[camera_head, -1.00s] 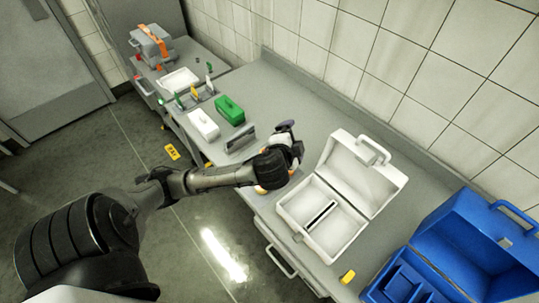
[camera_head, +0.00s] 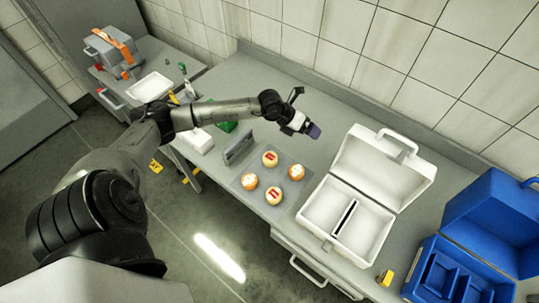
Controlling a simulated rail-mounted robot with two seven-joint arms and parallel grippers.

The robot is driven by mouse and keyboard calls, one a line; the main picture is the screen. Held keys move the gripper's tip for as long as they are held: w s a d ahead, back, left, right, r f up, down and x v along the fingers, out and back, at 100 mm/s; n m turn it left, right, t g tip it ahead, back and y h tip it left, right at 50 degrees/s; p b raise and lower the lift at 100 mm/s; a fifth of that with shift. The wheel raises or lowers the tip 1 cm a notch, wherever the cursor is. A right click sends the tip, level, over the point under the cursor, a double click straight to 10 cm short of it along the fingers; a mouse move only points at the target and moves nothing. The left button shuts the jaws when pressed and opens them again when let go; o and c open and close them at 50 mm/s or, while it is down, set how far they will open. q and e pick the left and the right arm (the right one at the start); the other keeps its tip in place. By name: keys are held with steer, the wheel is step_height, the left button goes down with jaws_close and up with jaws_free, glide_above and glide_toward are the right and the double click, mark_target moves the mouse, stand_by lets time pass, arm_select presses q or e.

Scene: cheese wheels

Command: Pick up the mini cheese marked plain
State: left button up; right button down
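Several small round mini cheeses sit on a grey tray (camera_head: 236,187) on the counter. Two are cream with red marks: the back one (camera_head: 270,159) and the front one (camera_head: 275,196). Two are orange with pale marks: the left one (camera_head: 250,181) and the right one (camera_head: 297,172). The marks are too small to read, so I cannot tell which is plain. My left gripper (camera_head: 312,131) is above the counter, behind and right of the cheeses and apart from them. A dark purple tip shows at its end; its fingers are not clear. My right gripper is not in view.
An open white case (camera_head: 345,222) stands right of the tray, and an open blue case (camera_head: 480,240) beyond it. A grey upright holder (camera_head: 238,148) stands left of the cheeses. A yellow object (camera_head: 386,278) lies at the front edge. The back counter is clear.

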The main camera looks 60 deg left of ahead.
arm_select(q)
steer(key=s+a+f+g+y, duration=0.3)
steer(key=s+a+f+g, duration=0.1)
steer(key=n+g+y, duration=0.1)
steer(key=n+g, duration=0.2)
steer(key=g, duration=0.1)
glide_above(270, 157)
steer(key=f, duration=0.1)
step_height(270, 157, down, 14)
steer(key=shift+w+r+p, duration=0.1)
steer(key=shift+r+p, duration=0.1)
steer(key=shift+p, duration=0.25)
steer(key=c, duration=1)
